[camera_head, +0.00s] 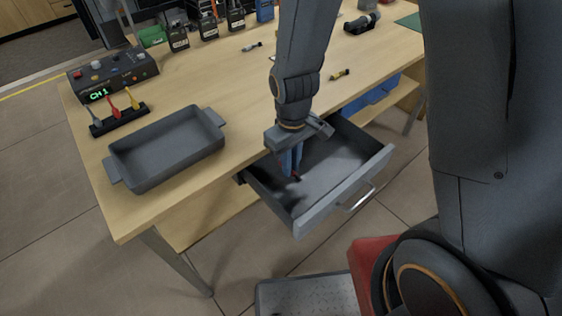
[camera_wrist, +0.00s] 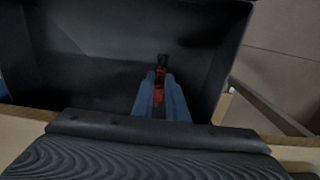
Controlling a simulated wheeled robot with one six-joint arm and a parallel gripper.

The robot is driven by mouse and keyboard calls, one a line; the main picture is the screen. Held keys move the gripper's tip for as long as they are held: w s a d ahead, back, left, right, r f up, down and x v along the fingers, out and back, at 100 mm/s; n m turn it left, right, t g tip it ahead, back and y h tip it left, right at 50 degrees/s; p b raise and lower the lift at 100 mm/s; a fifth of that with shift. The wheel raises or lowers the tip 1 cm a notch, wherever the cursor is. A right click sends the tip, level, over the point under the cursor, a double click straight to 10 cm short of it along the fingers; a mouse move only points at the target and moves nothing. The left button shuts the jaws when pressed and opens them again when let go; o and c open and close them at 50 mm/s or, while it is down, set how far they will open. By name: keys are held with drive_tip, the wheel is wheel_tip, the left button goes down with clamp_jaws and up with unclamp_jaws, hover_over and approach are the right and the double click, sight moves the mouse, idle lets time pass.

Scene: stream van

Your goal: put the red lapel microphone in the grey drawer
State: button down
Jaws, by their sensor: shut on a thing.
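The grey drawer (camera_head: 335,185) is pulled open under the table's front edge. My gripper (camera_head: 291,172) points down over the left part of the drawer, its blue fingers reaching inside the drawer's outline. The red lapel microphone (camera_wrist: 159,88) is between the fingertips in the wrist view, with its black tip pointing away. My gripper (camera_wrist: 160,98) is shut on it. In the head view only a small dark red bit of the microphone (camera_head: 297,178) shows by the fingertips. The drawer interior also fills much of the wrist view (camera_wrist: 90,70). I cannot tell whether the microphone touches the drawer floor.
A grey tray (camera_head: 165,150) stands on the table left of the drawer. A rack with coloured pieces (camera_head: 120,118) and a control box reading CH1 (camera_head: 113,75) are behind it. A yellow-and-black microphone (camera_head: 340,74) and a white one (camera_head: 252,46) lie farther back. A blue drawer (camera_head: 375,97) is at right.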

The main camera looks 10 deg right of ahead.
wheel_tip(320, 180, down, 2)
drive_tip(key=shift+a+f, duration=0.1)
drive_tip(key=w+a, duration=0.1)
drive_tip(key=w+a+p, duration=0.1)
drive_tip(key=w, duration=0.1)
drive_tip(key=shift+w, duration=0.1)
drive_tip(key=shift+f, duration=0.55)
drive_tip(key=shift+f, duration=0.2)
drive_tip(key=c, duration=1.7)
unclamp_jaws()
drive_tip(key=shift+c, duration=0.2)
drive_tip(key=shift+r, duration=0.1)
wheel_tip(320, 180, up, 11)
drive_tip(key=s+d+r+m, duration=0.3)
drive_tip(key=s+d, duration=0.1)
drive_tip(key=d, duration=0.3)
drive_tip(key=s+d+r+m, duration=0.3)
drive_tip(key=s+d, duration=0.2)
drive_tip(key=d, duration=0.1)
drive_tip(key=shift+s+d+r+m+b, duration=0.15)
drive_tip(key=shift+d+r+m+b, duration=0.15)
drive_tip(key=shift+d+m, duration=0.1)
